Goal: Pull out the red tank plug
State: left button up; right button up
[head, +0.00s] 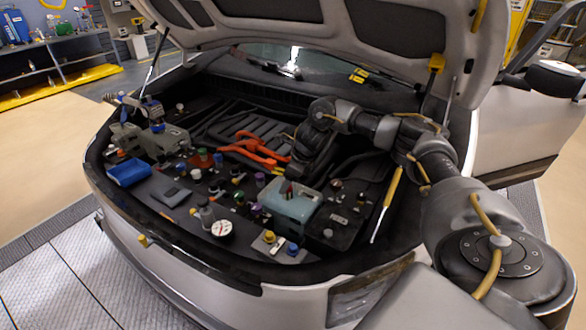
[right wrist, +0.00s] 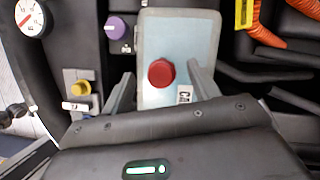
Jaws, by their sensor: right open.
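The red tank plug (right wrist: 161,73) sits in the top of a pale blue tank (right wrist: 180,40). In the head view the plug (head: 288,188) shows small and dark red on the same tank (head: 291,210), in the front middle of the car's open bay. My right gripper (right wrist: 160,75) is open, with one finger on each side of the plug in the right wrist view. A gap shows between the plug and each finger. In the head view my right gripper (head: 296,176) is over the tank and its fingers are hard to make out.
A white dial gauge (head: 222,229), a yellow cap (head: 269,237) and a purple knob (right wrist: 115,27) are near the tank. Orange cables (head: 255,150) run behind it. The raised hood (head: 330,22) hangs above the bay. A blue tray (head: 128,172) sits at the left.

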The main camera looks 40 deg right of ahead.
jog(key=shift+x, duration=0.9)
jog(key=c, duration=1)
jog(key=o, duration=0.3)
jog(key=shift+c, duration=1)
jog(key=shift+r, duration=0.1)
jog(key=shift+r, duration=0.15)
jog(key=shift+r, duration=0.15)
